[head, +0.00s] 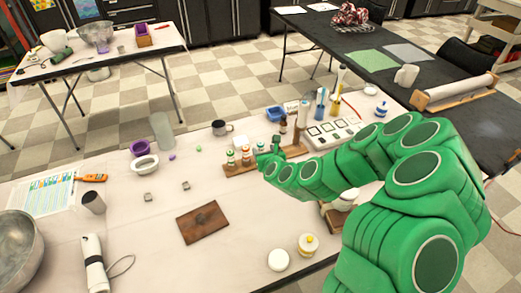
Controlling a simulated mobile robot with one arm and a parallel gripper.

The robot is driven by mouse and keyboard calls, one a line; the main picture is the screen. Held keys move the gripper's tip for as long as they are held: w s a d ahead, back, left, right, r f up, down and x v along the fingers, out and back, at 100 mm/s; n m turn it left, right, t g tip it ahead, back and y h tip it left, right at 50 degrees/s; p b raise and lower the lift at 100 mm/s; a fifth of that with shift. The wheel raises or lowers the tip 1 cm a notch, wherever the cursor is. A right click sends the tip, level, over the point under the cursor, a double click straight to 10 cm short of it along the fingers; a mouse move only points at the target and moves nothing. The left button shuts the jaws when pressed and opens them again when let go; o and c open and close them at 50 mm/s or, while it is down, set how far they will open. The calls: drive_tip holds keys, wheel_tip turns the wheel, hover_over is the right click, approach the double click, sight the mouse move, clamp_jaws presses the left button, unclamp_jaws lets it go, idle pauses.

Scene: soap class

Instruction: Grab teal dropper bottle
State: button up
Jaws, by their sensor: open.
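My green arm reaches in from the right, and my gripper (270,155) is at the right end of a small wooden rack (240,168) on the light table. It is small and partly hidden by the arm. Several small bottles stand upright in the rack, among them a left bottle (231,158), a middle bottle (246,155) and a right bottle (260,148) beside my gripper. They have coloured bands and are too small to tell which is the teal dropper bottle. I see nothing held.
Behind the rack are a blue tray (275,114), a brown bottle (283,126) and a white panel box (332,133).

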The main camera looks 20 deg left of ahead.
sight(259, 144)
drive_tip(key=shift+x, duration=3.9)
drive_tip(key=shift+c, duration=0.2)
drive_tip(key=c, duration=1)
